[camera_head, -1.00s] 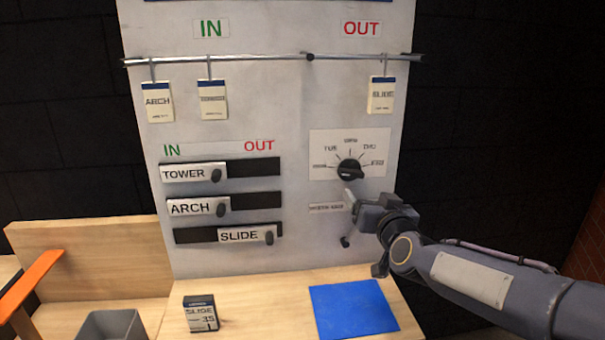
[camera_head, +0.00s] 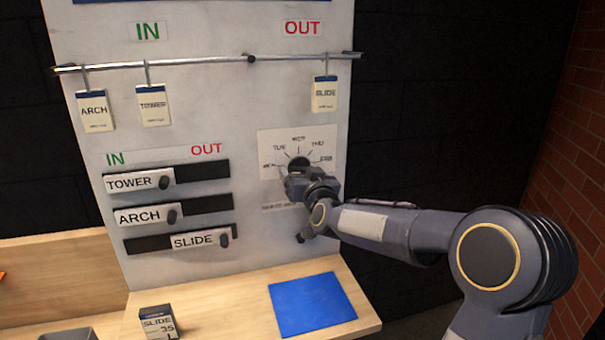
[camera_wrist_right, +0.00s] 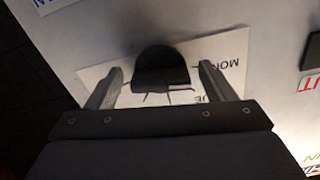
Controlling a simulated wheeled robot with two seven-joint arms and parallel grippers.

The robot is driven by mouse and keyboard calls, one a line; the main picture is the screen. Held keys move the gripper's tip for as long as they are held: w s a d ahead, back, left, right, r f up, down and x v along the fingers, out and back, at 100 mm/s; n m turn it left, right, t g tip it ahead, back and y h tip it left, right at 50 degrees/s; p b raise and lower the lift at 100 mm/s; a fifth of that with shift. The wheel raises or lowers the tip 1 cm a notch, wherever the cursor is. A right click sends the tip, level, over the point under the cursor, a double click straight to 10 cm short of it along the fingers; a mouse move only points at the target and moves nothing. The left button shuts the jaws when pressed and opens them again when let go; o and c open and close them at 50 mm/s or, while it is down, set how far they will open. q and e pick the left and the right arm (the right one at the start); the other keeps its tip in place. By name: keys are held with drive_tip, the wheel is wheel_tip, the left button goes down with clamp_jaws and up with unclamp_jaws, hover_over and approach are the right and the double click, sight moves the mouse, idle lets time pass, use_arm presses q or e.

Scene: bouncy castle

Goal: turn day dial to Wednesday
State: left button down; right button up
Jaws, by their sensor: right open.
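The day dial is a black round knob (camera_head: 298,165) on a white plate (camera_head: 325,140) with day labels. In the right wrist view the knob (camera_wrist_right: 160,68) stands between the two fingers of my right gripper (camera_wrist_right: 158,80), which is open with a gap on each side. MON shows upside down there. I cannot tell which day the dial points to. My left gripper is not in view.
Sliders labelled TOWER (camera_head: 140,181), ARCH (camera_head: 147,216) and SLIDE (camera_head: 202,240) are left of the dial. Tags hang from a rail (camera_head: 200,61) above. A blue mat (camera_head: 312,304) and a SLIDE box (camera_head: 158,322) are on the wooden shelf below.

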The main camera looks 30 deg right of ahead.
drive_tip(key=shift+c, duration=0.3)
drive_tip(key=c, duration=0.9)
drive_tip(key=m+b, duration=0.2)
drive_tip(key=shift+f+m+b, duration=0.2)
drive_tip(key=shift+m+b, duration=0.1)
drive_tip(key=shift+b, duration=0.1)
drive_tip(key=m+b, duration=0.2)
drive_tip(key=m, duration=0.1)
drive_tip(key=shift+a+m, duration=0.1)
drive_tip(key=shift+m, duration=0.2)
drive_tip(key=m+b, duration=0.2)
drive_tip(key=m, duration=0.2)
drive_tip(key=shift+r+m+b, duration=0.15)
drive_tip(key=shift+m+b, duration=0.15)
drive_tip(key=shift+b, duration=0.05)
drive_tip(key=m+b, duration=0.1)
drive_tip(key=m, duration=0.3)
drive_tip(key=shift+r+m+b, duration=0.15)
drive_tip(key=shift+m+b, duration=0.15)
drive_tip(key=shift+m, duration=0.4)
